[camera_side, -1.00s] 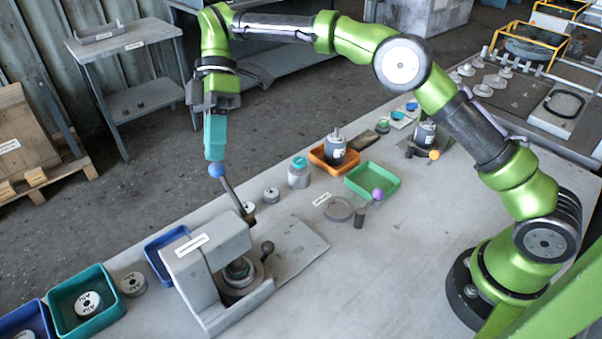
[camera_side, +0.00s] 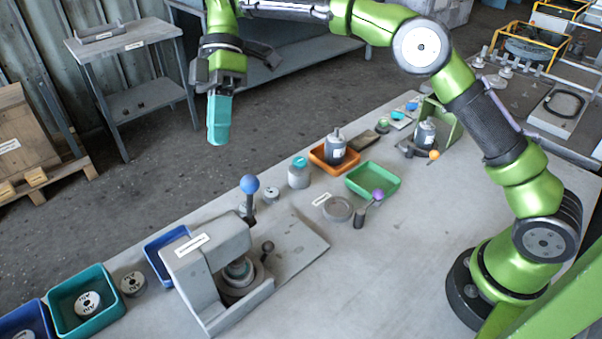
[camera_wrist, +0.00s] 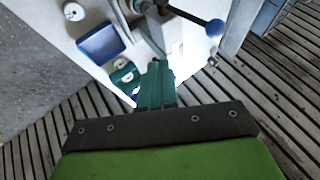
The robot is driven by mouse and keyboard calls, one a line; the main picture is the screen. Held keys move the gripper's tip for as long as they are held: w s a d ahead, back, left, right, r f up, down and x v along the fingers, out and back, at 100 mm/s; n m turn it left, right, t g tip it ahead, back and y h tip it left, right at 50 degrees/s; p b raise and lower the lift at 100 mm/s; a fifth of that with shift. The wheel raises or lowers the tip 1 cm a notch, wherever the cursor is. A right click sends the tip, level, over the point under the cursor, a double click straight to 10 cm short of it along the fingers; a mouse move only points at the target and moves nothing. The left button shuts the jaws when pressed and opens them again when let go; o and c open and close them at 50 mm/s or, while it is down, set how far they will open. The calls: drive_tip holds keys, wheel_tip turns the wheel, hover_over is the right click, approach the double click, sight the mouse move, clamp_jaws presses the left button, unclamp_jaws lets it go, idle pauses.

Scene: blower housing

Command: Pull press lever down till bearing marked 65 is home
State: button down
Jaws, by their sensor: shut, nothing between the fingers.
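The grey press (camera_side: 207,262) stands on the bench in the side view. Its lever (camera_side: 249,206), tipped with a blue ball (camera_side: 249,184), stands nearly upright. The blue ball also shows at the upper right of the wrist view (camera_wrist: 215,28), on a dark rod. My gripper (camera_side: 217,140), with teal fingers, is shut and empty, above and left of the ball and apart from it. The fingers (camera_wrist: 157,85) point toward the press in the wrist view. A round grey part (camera_side: 238,282) sits under the press ram; I cannot read any 65 on it.
A blue bin (camera_side: 160,240) and a teal bin (camera_side: 112,318) stand left of the press. A purple-knobbed lever (camera_side: 377,195), a green tray (camera_side: 393,189) and an orange tray (camera_side: 318,159) lie to the right.

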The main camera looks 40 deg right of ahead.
drive_tip(key=s+d+r, duration=0.2)
drive_tip(key=s+d, duration=0.6)
drive_tip(key=s, duration=0.5)
drive_tip(key=d+f+m+t+h, duration=0.2)
drive_tip(key=d+f+m+t, duration=0.35)
drive_tip(key=m, duration=0.55)
drive_tip(key=s+d+r+m+t+h, duration=0.2)
drive_tip(key=s+d+r+m+t, duration=0.1)
drive_tip(key=s+d+m+t, duration=0.55)
drive_tip(key=s+a+r+n+g+y, duration=0.15)
drive_tip(key=a+r+n, duration=0.25)
drive_tip(key=a+n, duration=0.6)
drive_tip(key=s+a+r+n+g+y, duration=0.1)
drive_tip(key=a+r+n+g+y, duration=0.3)
drive_tip(key=a+n, duration=0.6)
drive_tip(key=w+a+f+n+t+h, duration=0.1)
drive_tip(key=w+a+f+n+h, duration=0.1)
drive_tip(key=w+f, duration=0.6)
drive_tip(key=shift+a+f, duration=0.2)
drive_tip(key=shift+a, duration=0.15)
